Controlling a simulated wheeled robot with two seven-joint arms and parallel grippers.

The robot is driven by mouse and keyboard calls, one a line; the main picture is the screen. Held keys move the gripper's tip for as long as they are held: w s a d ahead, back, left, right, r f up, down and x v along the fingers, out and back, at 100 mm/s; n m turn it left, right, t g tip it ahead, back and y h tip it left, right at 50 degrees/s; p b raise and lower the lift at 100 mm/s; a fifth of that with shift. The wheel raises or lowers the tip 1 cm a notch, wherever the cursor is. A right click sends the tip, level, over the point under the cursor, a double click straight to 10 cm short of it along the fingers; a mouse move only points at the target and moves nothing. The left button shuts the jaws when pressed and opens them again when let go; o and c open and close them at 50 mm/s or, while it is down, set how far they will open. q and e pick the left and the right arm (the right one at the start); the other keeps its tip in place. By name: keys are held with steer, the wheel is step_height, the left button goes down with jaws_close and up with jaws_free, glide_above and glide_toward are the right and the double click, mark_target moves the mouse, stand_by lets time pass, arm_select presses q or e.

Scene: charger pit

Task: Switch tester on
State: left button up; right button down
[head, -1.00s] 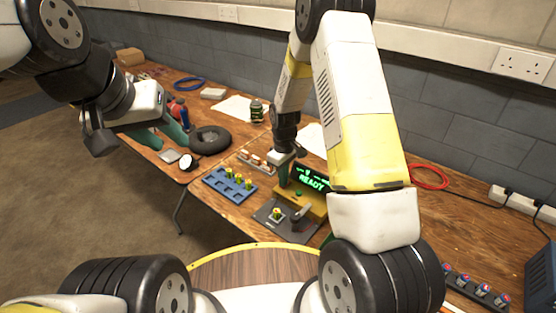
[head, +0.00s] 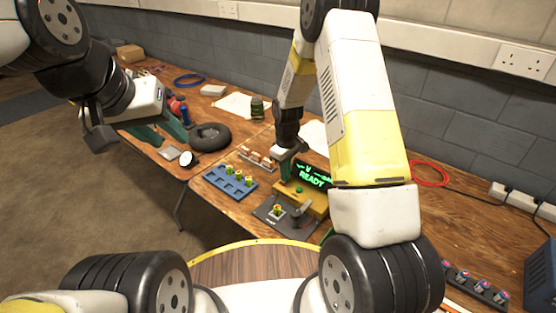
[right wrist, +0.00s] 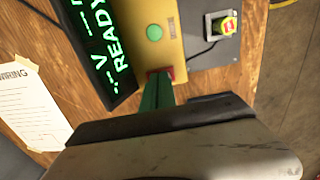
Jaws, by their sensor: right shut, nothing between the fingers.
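The tester is a yellow box (head: 313,203) on the bench with a dark display (head: 312,176) lit in green letters, "READY" with a "V" line above. The display (right wrist: 105,50) also shows in the right wrist view, beside a round green button (right wrist: 154,32) on the yellow face. A red part (right wrist: 166,72) lies at the tester's edge, partly hidden by my right fingertips. My right gripper (head: 283,178) is shut and empty, its green fingers (right wrist: 158,88) at that red part; contact cannot be told. My left gripper (head: 160,131) is open and empty, left of the bench's tyre.
A blue tray (head: 224,185) with yellow pieces stands left.

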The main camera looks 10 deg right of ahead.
steer(key=shift+d, duration=0.15)
step_height(320, 180, up, 14)
stand_by(0.6)
steer(key=f, duration=0.4)
steer(key=a+f, duration=0.1)
steer(key=f, duration=0.9)
steer(key=shift+s+a, duration=0.15)
steer(key=shift+s, duration=0.2)
stand_by(0.3)
